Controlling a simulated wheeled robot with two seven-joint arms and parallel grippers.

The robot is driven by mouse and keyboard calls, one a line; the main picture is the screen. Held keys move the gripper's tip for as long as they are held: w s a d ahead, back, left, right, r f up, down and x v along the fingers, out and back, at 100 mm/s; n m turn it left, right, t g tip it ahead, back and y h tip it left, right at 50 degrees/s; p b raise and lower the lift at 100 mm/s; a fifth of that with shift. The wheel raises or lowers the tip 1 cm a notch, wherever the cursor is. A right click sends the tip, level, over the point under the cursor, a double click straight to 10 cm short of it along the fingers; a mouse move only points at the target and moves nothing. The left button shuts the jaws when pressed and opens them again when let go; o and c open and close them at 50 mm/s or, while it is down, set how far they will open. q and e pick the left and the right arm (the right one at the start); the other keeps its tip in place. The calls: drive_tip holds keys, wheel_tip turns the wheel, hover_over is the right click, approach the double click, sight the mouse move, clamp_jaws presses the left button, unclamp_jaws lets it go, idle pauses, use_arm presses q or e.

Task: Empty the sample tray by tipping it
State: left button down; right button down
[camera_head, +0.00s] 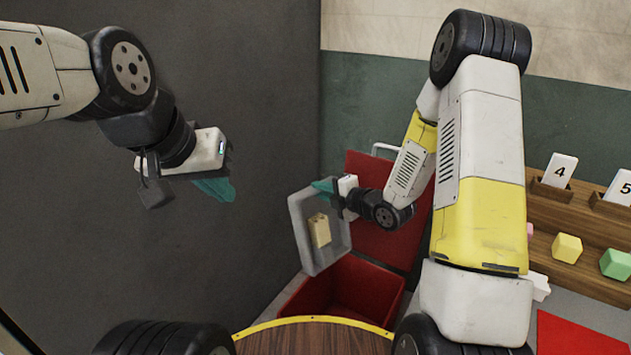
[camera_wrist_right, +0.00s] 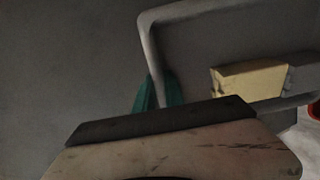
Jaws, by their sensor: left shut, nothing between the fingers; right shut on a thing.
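The grey sample tray (camera_head: 297,215) is held up on edge, steeply tilted, above the red bin. My right gripper (camera_head: 325,187) is shut on the tray's upper right rim; the rim also shows in the right wrist view (camera_wrist_right: 148,40). A pale yellow foam block (camera_head: 319,230) is still against the tray's inner face; it also shows in the right wrist view (camera_wrist_right: 248,80). The open red bin (camera_head: 350,290) stands below the tray, its inside partly hidden. My left gripper (camera_head: 218,188) is shut and empty, in the air at the left, apart from the tray.
A wooden rack (camera_head: 565,215) at the right holds number cards 4 (camera_head: 559,171) and 5 (camera_head: 621,188), with a yellow block (camera_head: 567,248) and a green block (camera_head: 615,264). A red mat (camera_head: 575,335) lies at the lower right. A dark wall fills the left.

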drive_tip(key=s+d+t+y, duration=0.3)
drive_tip(key=s+d, duration=0.3)
drive_tip(key=s, duration=0.1)
drive_tip(key=shift+s+d+f, duration=0.15)
drive_tip(key=shift+d+f, duration=0.05)
idle(0.7)
idle(1.1)
